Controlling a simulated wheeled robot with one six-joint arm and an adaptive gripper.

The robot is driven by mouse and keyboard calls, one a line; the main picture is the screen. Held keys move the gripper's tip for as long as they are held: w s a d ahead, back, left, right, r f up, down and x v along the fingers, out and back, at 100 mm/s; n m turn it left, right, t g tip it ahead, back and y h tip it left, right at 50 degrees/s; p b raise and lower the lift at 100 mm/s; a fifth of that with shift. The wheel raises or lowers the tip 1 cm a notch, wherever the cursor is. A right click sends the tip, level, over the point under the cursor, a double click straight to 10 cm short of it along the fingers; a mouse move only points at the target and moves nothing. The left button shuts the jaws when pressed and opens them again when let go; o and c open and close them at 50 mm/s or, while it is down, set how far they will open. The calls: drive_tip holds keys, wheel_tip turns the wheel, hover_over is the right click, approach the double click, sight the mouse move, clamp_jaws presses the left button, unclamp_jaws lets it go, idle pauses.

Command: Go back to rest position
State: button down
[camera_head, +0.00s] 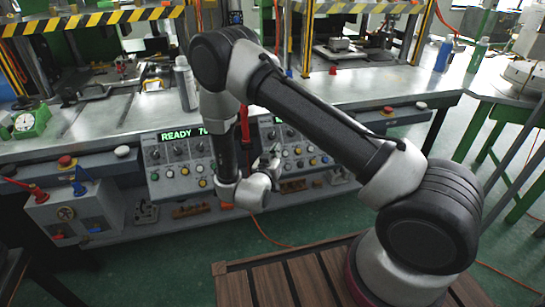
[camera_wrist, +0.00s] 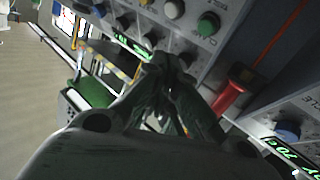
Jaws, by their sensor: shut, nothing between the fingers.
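My arm reaches from the lower right over the wooden-slatted platform to the front of the wax injection machine. My gripper (camera_head: 266,163) is in front of the control panel (camera_head: 176,168), seen small and partly hidden by my wrist. In the wrist view my gripper (camera_wrist: 170,62) has its fingertips together with nothing between them, close in front of a panel with coloured knobs (camera_wrist: 207,25). Whether the fingertips touch the panel cannot be told.
A steel worktop (camera_head: 130,112) runs above the panels, with a grey bottle (camera_head: 185,82) on it. A grey box with red and blue valves (camera_head: 80,212) stands at left. A wooden platform (camera_head: 240,290) lies below my arm.

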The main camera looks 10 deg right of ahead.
idle(0.4)
drive_tip(key=s+a+f+n+g+y, duration=0.1)
drive_tip(key=s+a+f+g+y, duration=0.25)
drive_tip(key=f, duration=0.35)
drive_tip(key=s+a+f+n+g+y, duration=0.2)
drive_tip(key=s+a+f+g+y, duration=0.15)
drive_tip(key=f+g, duration=0.2)
drive_tip(key=s+d+r+n+g+y, duration=0.25)
drive_tip(key=s+r, duration=0.35)
drive_tip(key=r, duration=0.6)
drive_tip(key=s+d+r+n+g+y, duration=0.15)
drive_tip(key=s+r+g, duration=0.35)
drive_tip(key=r, duration=0.6)
drive_tip(key=s+d+r+m+t+h, duration=0.1)
drive_tip(key=s+d+r+t, duration=0.2)
drive_tip(key=s+d+r, duration=0.4)
drive_tip(key=s+d+r+m+t+h, duration=0.1)
drive_tip(key=s+d+r+t, duration=0.2)
drive_tip(key=s+d+r, duration=0.4)
drive_tip(key=d+r, duration=0.4)
drive_tip(key=r, duration=0.4)
drive_tip(key=shift+s+d+r+m, duration=0.2)
drive_tip(key=shift+d+m, duration=0.1)
drive_tip(key=shift+m, duration=0.1)
